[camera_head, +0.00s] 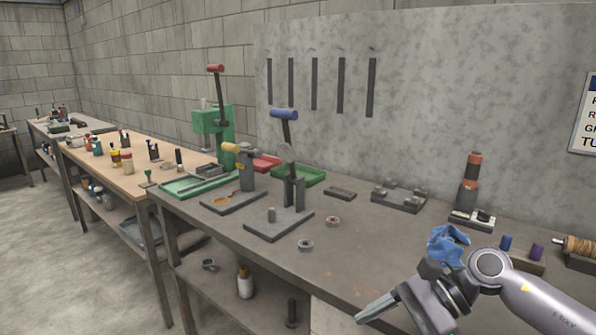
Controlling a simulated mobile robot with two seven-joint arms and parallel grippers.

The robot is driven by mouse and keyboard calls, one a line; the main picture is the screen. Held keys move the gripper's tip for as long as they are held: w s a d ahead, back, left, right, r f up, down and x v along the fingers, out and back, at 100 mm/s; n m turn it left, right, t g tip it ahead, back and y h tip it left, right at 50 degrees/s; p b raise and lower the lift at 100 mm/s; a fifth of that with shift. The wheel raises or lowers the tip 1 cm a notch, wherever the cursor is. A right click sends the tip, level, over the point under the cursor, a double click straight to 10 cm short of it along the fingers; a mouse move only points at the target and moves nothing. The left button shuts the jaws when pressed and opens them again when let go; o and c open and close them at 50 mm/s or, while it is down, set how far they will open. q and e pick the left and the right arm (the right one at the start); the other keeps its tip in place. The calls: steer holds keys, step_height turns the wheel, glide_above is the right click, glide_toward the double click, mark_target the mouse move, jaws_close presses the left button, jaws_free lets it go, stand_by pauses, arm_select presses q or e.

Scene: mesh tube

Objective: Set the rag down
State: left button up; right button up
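A crumpled blue rag (447,244) shows at the right of the head view, directly above and against the dark parts of my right wrist and gripper (425,285). The arm comes in from the lower right. The rag's lower edge is hidden behind these dark parts, so I cannot tell whether it is gripped or lies on the grey workbench (350,262) behind. A pale, flat, finger-like part points to the lower left. The state of the fingers is unclear. My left gripper is not in view.
A lever tool with a blue handle (284,115) and a green press (213,132) stand further left. Two small rings (306,245) (332,221) lie on the bench. A dark orange-topped bottle (470,180) and spools (536,252) stand behind the arm. The bench's front middle is mostly clear.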

steer(key=s+a+r+m+t+y, duration=0.15)
steer(key=a+m+t+y, duration=0.6)
steer(key=m, duration=0.75)
steer(key=s+d+f+m+t+h+p, duration=0.1)
steer(key=d+f+m+t+h, duration=0.4)
steer(key=m, duration=0.9)
steer(key=s+d+f+m+t+h, duration=0.1)
steer(key=d+f+m+t+h, duration=0.35)
steer(key=m, duration=1.05)
steer(key=s+d+f+m+g+h, duration=0.4)
steer(key=s+f+m+h, duration=0.3)
steer(key=s+f+m, duration=0.5)
step_height(320, 180, down, 4)
steer(key=shift+s+r+g, duration=0.2)
steer(key=shift+s+g, duration=0.4)
steer(key=shift+g, duration=0.2)
